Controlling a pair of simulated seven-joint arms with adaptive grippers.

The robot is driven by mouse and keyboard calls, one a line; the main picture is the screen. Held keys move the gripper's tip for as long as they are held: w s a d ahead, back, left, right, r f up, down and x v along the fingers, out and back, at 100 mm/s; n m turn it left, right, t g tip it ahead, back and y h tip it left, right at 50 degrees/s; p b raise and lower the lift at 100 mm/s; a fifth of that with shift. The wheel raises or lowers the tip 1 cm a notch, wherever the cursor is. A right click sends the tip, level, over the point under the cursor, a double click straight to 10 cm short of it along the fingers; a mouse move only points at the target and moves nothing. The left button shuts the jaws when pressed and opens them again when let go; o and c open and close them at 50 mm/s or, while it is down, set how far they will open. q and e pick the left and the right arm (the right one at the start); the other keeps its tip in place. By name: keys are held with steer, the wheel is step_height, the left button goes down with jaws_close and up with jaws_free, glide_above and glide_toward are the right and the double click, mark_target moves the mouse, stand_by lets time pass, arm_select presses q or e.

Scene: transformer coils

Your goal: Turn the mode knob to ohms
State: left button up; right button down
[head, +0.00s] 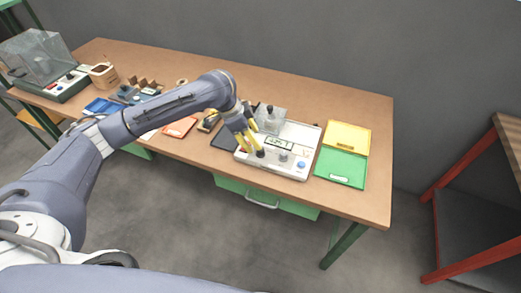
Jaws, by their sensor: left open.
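A white bench meter (307,133) stands on the brown workbench, right of centre, with a small lit display (279,142). On its front panel I see a grey knob (284,157) and a blue round button (301,165). I cannot read the knob's setting at this size. My left gripper (253,154) is open, with yellow fingers pointing down over the left front part of the meter, left of the grey knob. The fingers hide part of the panel, and I cannot tell whether they touch it. My right gripper is not in view.
A clear box (270,118) stands at the meter's back left. Yellow (347,136) and green (341,167) trays lie to its right. A red tray (181,127), a blue tray (101,106) and a machine with a clear cover (38,56) are to the left.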

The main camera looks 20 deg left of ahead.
mark_target(261, 152)
arm_select(q)
steer(key=x, duration=0.7)
steer(key=shift+f, duration=0.15)
steer(key=shift+o, duration=0.2)
